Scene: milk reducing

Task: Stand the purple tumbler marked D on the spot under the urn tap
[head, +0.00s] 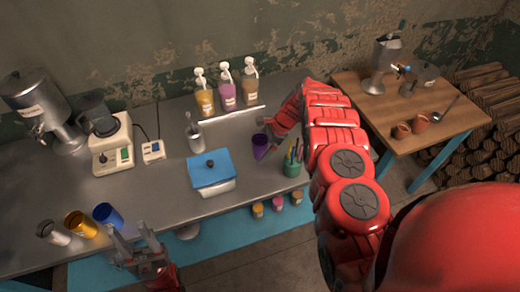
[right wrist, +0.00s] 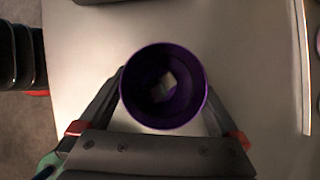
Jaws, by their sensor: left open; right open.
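The purple tumbler (head: 260,147) stands on the metal counter right of the blue-lidded box. In the right wrist view I look down into its round mouth (right wrist: 163,85); the mark D does not show. My right gripper (head: 268,140) is open, with a finger on each side of the tumbler; I cannot tell whether they touch it. My left gripper (head: 130,240) is open and empty at the counter's front edge. The steel urn (head: 35,100) stands at the far left back, its tap (head: 38,131) facing the front. The spot beneath is not clearly visible.
A blender-like appliance (head: 112,150) and small box (head: 153,151) stand right of the urn. A white cup (head: 195,140), blue-lidded box (head: 210,170) and green pen cup (head: 292,166) surround the tumbler. Blue (head: 107,215), yellow (head: 80,225) and grey (head: 53,233) tumblers sit front left.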

